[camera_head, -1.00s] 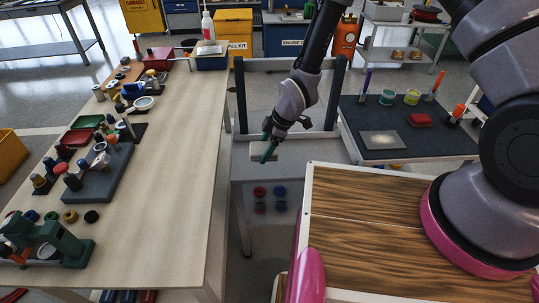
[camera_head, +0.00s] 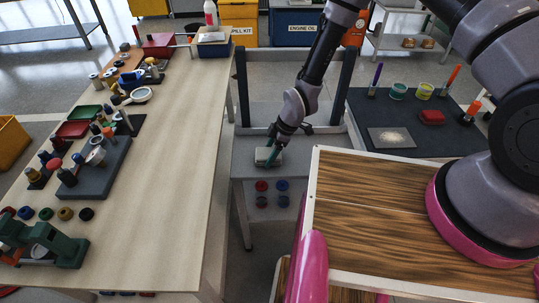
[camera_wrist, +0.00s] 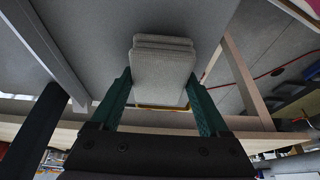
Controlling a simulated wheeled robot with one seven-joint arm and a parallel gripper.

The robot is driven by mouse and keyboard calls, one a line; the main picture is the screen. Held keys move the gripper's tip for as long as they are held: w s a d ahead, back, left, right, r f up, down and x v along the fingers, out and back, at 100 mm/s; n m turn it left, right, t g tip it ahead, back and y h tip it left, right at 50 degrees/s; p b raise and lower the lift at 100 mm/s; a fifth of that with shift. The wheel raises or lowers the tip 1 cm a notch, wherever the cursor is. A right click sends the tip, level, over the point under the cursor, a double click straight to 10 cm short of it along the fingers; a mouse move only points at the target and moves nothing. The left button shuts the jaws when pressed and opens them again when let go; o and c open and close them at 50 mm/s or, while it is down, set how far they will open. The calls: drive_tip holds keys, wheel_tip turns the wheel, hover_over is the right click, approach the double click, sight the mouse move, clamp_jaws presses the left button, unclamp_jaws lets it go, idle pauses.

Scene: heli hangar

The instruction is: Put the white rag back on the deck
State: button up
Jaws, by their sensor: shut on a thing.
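The white rag (camera_wrist: 163,68) is a folded, pale grey-white pad between the green fingers of my gripper (camera_wrist: 160,84) in the wrist view. The fingers press on its two sides. In the head view, the rag (camera_head: 266,158) shows small at the tip of my gripper (camera_head: 270,154), over the front part of a grey deck (camera_head: 310,152) with two dark upright posts. Whether the rag touches the deck or hangs just above it, I cannot tell.
A long wooden bench (camera_head: 170,165) with tools and parts stands left of the deck. A dark-topped table (camera_head: 440,140) with a red block, tapes and a metal plate is at right. Red and blue knobs sit on the deck's front below the rag. The deck's top around it looks clear.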

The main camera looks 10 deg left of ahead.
drive_tip(key=shift+f, duration=0.55)
drive_tip(key=o, duration=1.2)
drive_tip(key=shift+c, duration=0.2)
